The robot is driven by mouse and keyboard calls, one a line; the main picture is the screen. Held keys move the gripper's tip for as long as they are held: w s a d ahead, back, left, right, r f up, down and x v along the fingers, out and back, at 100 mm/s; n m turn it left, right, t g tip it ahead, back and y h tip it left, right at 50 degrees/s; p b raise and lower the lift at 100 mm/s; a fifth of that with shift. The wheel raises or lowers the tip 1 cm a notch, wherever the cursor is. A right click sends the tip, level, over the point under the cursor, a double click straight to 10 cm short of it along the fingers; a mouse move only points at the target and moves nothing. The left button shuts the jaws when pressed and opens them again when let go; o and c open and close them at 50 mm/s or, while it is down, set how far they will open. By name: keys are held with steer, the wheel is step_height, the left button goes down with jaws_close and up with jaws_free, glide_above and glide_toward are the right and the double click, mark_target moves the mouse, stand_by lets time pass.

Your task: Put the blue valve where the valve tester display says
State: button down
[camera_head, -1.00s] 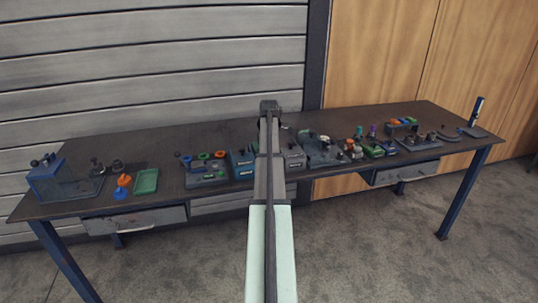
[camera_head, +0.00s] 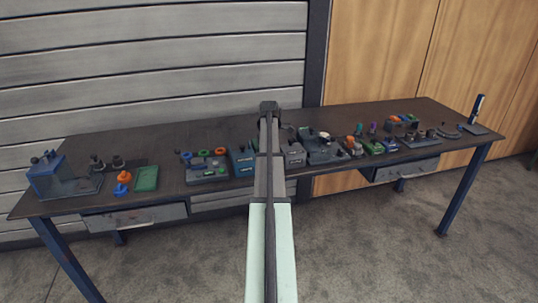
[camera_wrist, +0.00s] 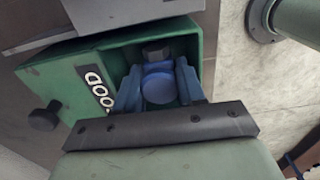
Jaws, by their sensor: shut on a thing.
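The blue valve (camera_wrist: 158,88) shows a rounded blue end in the wrist view, between the two blue-grey fingers of my gripper (camera_wrist: 158,92). My gripper is shut on it. The valve and fingertips are inside the opening of a green open-topped bin (camera_wrist: 60,78), whose label is turned and partly covered but looks like "GOOD". Whether the valve touches the bin floor is hidden. In the head view my arm hides the gripper and valve. No valve tester display can be read in either view.
A dark knob (camera_wrist: 44,117) stands out from the bin's side. A green post with a flange (camera_wrist: 262,20) is at the upper right of the wrist view. The workbench (camera_head: 110,150) carries blue boxes, a green tray (camera_head: 146,178) and several small parts. Bare bench lies at its back.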

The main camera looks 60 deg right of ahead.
steer(key=shift+f, duration=0.45)
stand_by(0.4)
steer(key=c, duration=0.6)
jaws_free()
steer(key=shift+c, duration=0.9)
steer(key=shift+o, duration=0.5)
steer(key=shift+s, duration=0.1)
steer(key=shift+a, duration=0.1)
steer(key=shift+c, duration=0.2)
